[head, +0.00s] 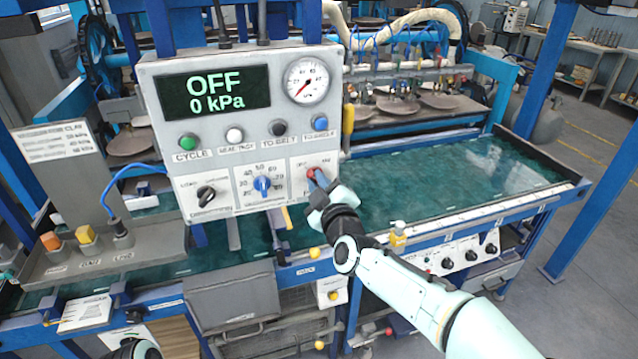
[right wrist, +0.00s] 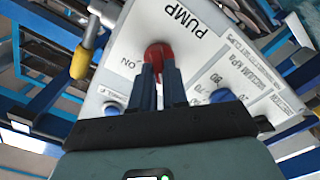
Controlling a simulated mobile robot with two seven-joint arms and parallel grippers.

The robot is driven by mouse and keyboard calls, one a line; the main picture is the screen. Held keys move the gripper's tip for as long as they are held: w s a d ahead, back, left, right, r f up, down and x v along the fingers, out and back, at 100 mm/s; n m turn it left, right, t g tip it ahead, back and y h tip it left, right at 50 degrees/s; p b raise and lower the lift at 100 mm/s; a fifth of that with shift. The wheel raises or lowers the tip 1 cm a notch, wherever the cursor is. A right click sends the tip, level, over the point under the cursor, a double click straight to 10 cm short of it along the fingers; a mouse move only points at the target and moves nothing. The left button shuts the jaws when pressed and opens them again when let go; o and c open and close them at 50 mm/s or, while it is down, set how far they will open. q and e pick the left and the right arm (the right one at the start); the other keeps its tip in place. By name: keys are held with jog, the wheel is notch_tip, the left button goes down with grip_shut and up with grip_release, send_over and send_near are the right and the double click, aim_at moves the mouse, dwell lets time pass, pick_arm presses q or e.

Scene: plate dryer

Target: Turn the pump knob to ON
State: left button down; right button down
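The control panel (head: 225,130) faces me, with a display (head: 214,93) reading OFF and 0 kPa. The red pump knob (head: 312,173) is at the panel's lower right. In the right wrist view, the red knob (right wrist: 158,52) sits under the word PUMP, with ON printed beside it. My right gripper (head: 318,181) is at the knob. Its two fingers (right wrist: 159,75) are close together with red showing between and beyond their tips; they look closed on the knob. The fingers hide part of the knob and its pointer. My left gripper is not clearly in view.
A blue knob (head: 262,186) and a black knob (head: 206,195) are to the left on the same panel. Above are green, white, black and blue buttons and a round gauge (head: 307,81). A yellow-tipped lever (head: 348,119) stands just right of the panel.

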pick_arm(q)
jog(key=shift+f, duration=0.15)
pick_arm(e)
jog(key=shift+m, duration=0.4)
pick_arm(q)
jog(key=f+b, duration=0.1)
jog(key=s+f+b, duration=0.1)
jog(key=f+b, duration=0.2)
jog(key=shift+s+f+b, duration=0.3)
jog(key=shift+s, duration=0.05)
pick_arm(e)
jog(key=m, duration=1.7)
jog(key=shift+w+d, duration=0.1)
jog(key=shift+d, duration=0.25)
jog(key=c, duration=1.1)
grip_release()
jog(key=shift+c, duration=0.2)
